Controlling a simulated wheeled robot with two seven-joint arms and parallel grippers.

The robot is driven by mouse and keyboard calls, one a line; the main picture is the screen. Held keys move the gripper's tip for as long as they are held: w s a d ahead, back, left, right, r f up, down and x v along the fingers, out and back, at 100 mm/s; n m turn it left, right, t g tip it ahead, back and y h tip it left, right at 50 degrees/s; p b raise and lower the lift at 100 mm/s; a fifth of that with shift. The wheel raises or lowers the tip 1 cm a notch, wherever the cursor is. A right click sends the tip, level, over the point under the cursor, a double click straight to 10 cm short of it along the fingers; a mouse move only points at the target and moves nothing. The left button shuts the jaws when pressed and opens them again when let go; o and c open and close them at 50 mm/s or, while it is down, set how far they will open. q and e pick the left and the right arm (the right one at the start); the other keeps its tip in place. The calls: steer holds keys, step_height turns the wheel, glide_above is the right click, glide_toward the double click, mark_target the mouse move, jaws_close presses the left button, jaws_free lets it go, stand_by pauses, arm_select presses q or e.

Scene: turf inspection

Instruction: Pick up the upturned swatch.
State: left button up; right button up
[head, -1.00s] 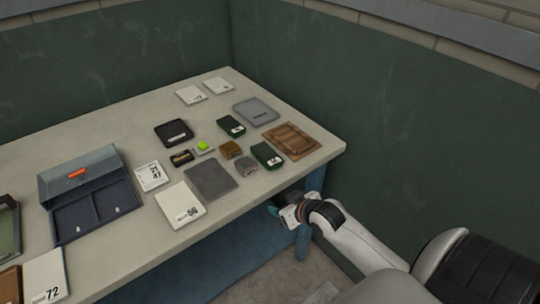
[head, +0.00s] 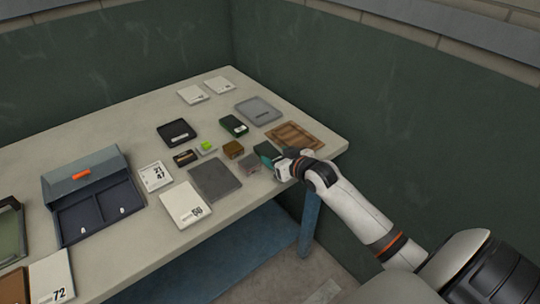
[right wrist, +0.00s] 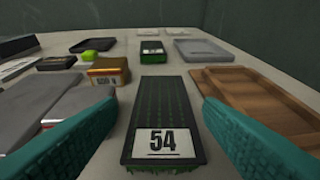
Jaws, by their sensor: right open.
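A dark green ribbed swatch (right wrist: 160,105) with a white label reading 54 lies on the table, centred between my right gripper's fingers in the right wrist view. My right gripper (right wrist: 160,135) is open, with one teal finger on each side of it and no clear contact. Another green swatch (head: 233,125) lies farther back. A brown block (head: 233,149) and a grey block (head: 248,163) lie to the left. I cannot tell for certain which piece is upturned. My left gripper is out of view.
A brown wooden tray (head: 296,135) is close on the right, near the table's edge. A grey tray (head: 258,110), black tray (head: 176,133), dark grey slab (head: 214,180) and lime piece (head: 206,146) surround the area. A blue-grey case (head: 90,197) stands at left.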

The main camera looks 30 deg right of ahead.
mark_target(271, 153)
steer(key=x, duration=0.5)
steer(key=shift+d+f, duration=0.1)
steer(key=shift+f, duration=0.1)
steer(key=shift+s, duration=0.1)
